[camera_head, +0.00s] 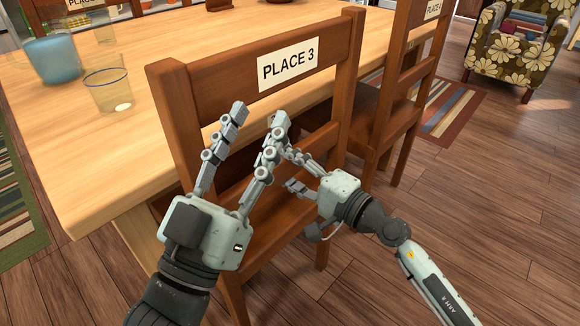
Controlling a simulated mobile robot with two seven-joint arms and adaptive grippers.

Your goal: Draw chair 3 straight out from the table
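Chair 3 (220,92), a brown wooden chair with a white "PLACE 3" label (288,65) on its top rail, stands at the near side of the light wooden table (150,150). Its back faces me and its seat is largely hidden. My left gripper (258,115) is in front of the chair back, below the label, with its fingers spread and nothing visible between them. My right gripper (286,168) is just right of it, its fingers apart, overlapping the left fingers in the picture. I cannot tell whether either gripper touches the chair.
A blue cup (52,60) and a clear glass (108,90) stand on the table's left part. Another chair (403,75) with a place label stands right of chair 3. A floral armchair (512,50) is at far right. Wooden floor (470,215) lies open at lower right.

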